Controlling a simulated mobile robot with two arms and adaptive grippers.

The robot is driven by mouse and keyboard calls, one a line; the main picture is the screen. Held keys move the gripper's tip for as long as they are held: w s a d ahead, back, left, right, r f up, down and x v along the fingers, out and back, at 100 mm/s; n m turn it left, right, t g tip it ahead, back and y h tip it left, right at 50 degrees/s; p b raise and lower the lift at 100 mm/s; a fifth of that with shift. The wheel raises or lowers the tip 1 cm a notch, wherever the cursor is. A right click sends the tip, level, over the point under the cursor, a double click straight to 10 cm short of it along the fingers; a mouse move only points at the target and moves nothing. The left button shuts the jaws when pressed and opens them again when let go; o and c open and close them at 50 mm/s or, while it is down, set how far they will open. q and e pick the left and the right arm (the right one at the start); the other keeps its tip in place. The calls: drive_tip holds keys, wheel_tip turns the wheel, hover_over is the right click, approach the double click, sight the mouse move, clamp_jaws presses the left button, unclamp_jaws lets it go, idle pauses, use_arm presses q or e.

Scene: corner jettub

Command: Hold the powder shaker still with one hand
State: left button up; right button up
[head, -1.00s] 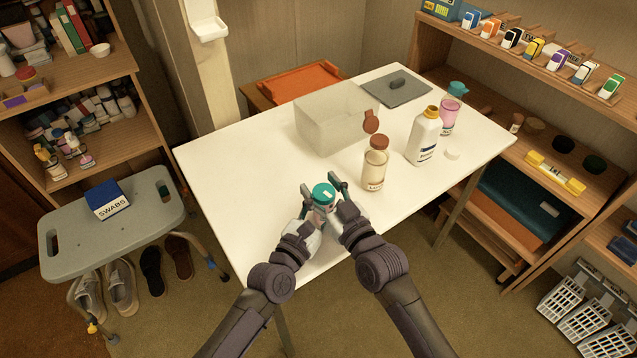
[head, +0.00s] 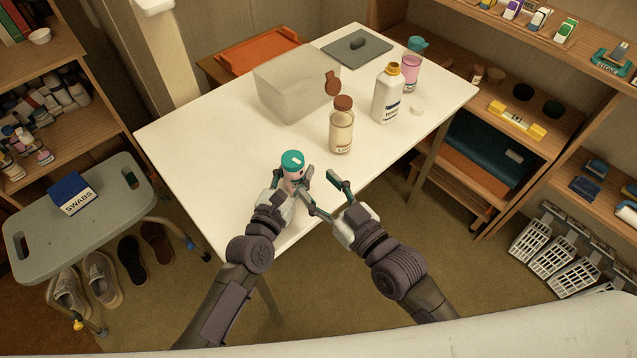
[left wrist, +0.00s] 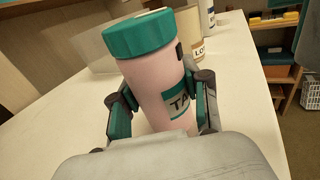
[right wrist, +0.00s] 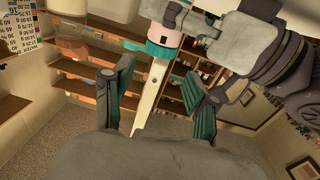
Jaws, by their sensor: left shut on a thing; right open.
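The powder shaker is a pink bottle (left wrist: 160,85) with a teal cap (left wrist: 152,35) and a label that reads "TA", the rest hidden. It also shows in the head view as a teal-capped bottle (head: 292,162) at the table's front edge, and in the right wrist view (right wrist: 160,45). My left gripper (head: 287,187) is shut around its body, a finger on each side. The shaker looks slightly tilted in the left wrist view. My right gripper (head: 322,192) is open and empty, just right of the shaker and apart from it; its spread fingers show in the right wrist view (right wrist: 160,105).
On the white table (head: 200,150) stand a lotion bottle (head: 341,130), a white bottle (head: 388,95), a pink cup (head: 411,72) and a clear bin (head: 290,90). A grey stool (head: 110,215) holds a swabs box (head: 73,192). The table's left part is clear.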

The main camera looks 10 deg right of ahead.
sight(286, 153)
drive_tip(key=shift+n, duration=0.3)
drive_tip(key=shift+g+y, duration=0.3)
drive_tip(key=shift+y, duration=0.2)
drive_tip(key=x, duration=1.2)
drive_tip(key=shift+w+d, duration=0.15)
drive_tip(key=shift+d, duration=0.1)
drive_tip(key=shift+c, duration=0.3)
drive_tip(key=c, duration=1)
